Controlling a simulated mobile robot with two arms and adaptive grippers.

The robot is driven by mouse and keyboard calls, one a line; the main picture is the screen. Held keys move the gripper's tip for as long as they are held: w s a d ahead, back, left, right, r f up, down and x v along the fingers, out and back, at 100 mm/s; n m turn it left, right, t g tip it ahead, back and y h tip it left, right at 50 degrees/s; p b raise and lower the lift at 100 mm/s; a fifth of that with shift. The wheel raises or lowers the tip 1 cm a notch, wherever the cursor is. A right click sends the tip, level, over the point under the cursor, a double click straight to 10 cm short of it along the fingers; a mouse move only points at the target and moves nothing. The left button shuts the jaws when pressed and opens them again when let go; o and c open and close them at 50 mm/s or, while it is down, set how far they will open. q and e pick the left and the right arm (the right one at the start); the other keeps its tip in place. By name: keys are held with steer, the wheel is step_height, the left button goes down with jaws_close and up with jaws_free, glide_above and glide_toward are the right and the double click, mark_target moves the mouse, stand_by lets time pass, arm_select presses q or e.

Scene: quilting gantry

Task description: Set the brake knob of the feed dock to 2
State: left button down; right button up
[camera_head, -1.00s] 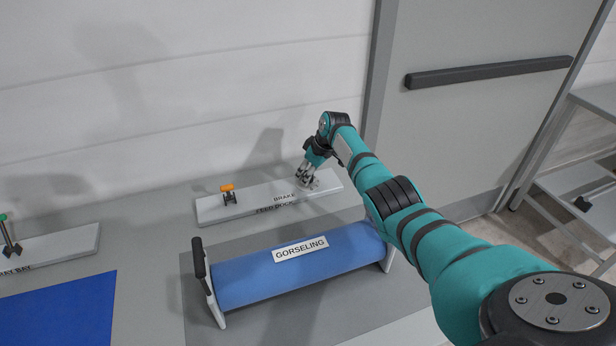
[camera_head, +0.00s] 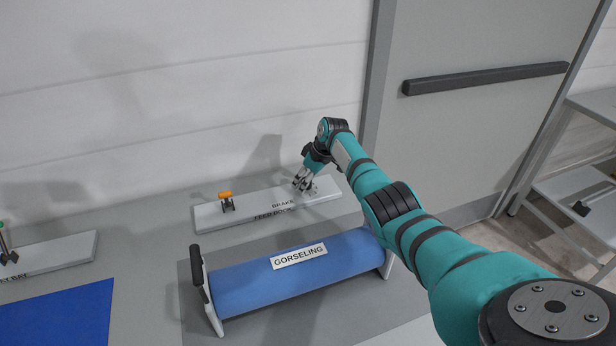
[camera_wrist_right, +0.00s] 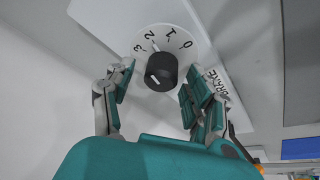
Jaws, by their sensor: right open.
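The feed dock (camera_head: 235,218) is a pale bar on the bench against the wall, lettered BRAKE and FEED DOCK. Its brake knob (camera_wrist_right: 161,71) is black with a white mark and sits on a round white dial (camera_wrist_right: 186,42) numbered 0 to 3. I cannot tell for sure which number the mark points to. My right gripper (camera_head: 303,184) is over the right end of the dock and hides the knob in the head view. In the right wrist view my right gripper (camera_wrist_right: 157,92) is open, its fingers on either side of the knob with gaps visible. My left gripper is not shown.
An orange-topped piece (camera_head: 226,198) stands on the dock's left part. A blue roll labelled GORSELING (camera_head: 330,262) lies on a stand in front of the dock. Another pale bar (camera_head: 60,250) and a blue sheet (camera_head: 60,312) are at left. A door (camera_head: 470,130) is at right.

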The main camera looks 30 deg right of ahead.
steer(key=v, duration=1.2)
steer(key=shift+f, duration=0.1)
